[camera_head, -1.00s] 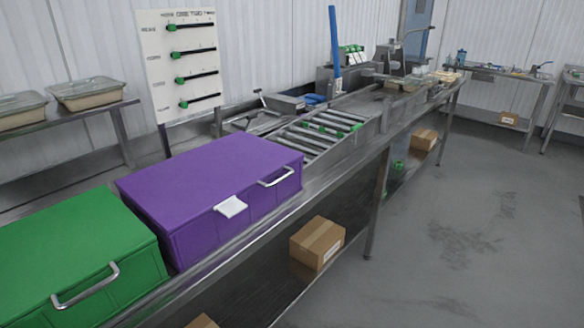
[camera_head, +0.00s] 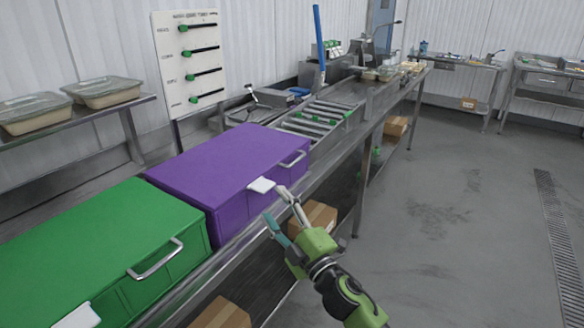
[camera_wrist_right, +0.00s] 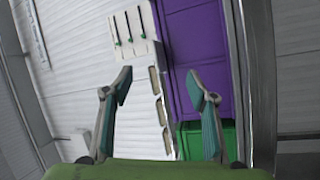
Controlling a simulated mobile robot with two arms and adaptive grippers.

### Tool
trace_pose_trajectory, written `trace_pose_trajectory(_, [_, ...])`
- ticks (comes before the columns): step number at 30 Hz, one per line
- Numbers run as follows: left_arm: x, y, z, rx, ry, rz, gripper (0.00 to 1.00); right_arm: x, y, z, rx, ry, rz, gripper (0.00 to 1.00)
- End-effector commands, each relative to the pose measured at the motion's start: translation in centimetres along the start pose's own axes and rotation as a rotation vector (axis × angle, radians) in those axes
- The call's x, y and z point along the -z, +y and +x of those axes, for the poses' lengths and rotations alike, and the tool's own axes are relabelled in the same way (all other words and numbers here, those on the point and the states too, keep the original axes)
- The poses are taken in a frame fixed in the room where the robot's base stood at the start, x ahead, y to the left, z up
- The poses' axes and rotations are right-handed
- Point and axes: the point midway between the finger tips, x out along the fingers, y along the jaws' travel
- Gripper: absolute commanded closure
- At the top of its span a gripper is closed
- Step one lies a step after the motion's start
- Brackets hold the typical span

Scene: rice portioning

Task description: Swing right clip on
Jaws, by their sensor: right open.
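A purple box (camera_head: 225,160) with a closed lid stands on the steel bench. A white clip (camera_head: 261,185) sticks out flat from its front upper edge, left of a metal handle. A green box (camera_head: 95,245) stands beside it, nearer to me, with its own white clip (camera_head: 78,316) partly cut off by the lower picture edge. My right gripper (camera_head: 275,204) is open and empty, in front of the purple box near its clip; whether it touches is unclear. The right wrist view shows its spread fingers (camera_wrist_right: 158,78) and the purple box (camera_wrist_right: 202,45). My left gripper is out of view.
A roller conveyor (camera_head: 315,118) lies beyond the purple box. A board with green sliders (camera_head: 190,60) stands behind. Lidded trays (camera_head: 103,90) sit on a shelf at the left. Cardboard boxes (camera_head: 397,126) lie under the bench. The floor at right is clear.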

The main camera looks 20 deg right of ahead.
Motion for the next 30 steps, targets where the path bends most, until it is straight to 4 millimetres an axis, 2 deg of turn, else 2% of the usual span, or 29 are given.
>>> trace_pose_trajectory(1, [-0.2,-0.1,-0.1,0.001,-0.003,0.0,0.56,3.1,3.0,1.8,-0.048,0.133,-0.128,0.47])
trace_pose_trajectory(3, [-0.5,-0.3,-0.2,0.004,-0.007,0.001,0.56,7.8,5.6,3.2,-0.09,0.327,-0.329,0.47])
trace_pose_trajectory(6, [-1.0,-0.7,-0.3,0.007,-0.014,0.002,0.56,12.8,6.9,3.8,-0.101,0.577,-0.63,0.47])
trace_pose_trajectory(9, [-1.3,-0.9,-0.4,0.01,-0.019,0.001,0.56,15.0,6.5,3.7,-0.052,0.788,-0.938,0.47])
trace_pose_trajectory(11, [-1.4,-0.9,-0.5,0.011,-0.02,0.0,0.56,14.7,6.0,3.6,0.01,0.891,-1.123,0.47])
trace_pose_trajectory(13, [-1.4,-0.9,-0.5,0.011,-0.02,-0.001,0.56,12.9,5.6,3.6,0.111,0.982,-1.324,0.47])
trace_pose_trajectory(16, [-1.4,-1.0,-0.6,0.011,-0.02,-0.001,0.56,8.8,6.1,3.5,0.288,1.057,-1.557,0.47])
trace_pose_trajectory(18, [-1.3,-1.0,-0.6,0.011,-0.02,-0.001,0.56,5.8,7.1,3.3,0.412,1.077,-1.677,0.47])
trace_pose_trajectory(21, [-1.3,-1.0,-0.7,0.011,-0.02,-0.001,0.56,2.2,8.8,3.0,0.561,1.08,-1.787,0.47])
trace_pose_trajectory(24, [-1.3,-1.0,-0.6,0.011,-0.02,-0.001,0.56,0.2,9.8,2.6,0.653,1.075,-1.839,0.47])
trace_pose_trajectory(26, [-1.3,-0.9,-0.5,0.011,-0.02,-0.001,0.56,-0.5,9.9,2.5,0.681,1.073,-1.852,0.47])
trace_pose_trajectory(30, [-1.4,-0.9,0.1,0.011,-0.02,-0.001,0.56,-0.8,8.4,3.1,0.696,1.076,-1.855,0.47])
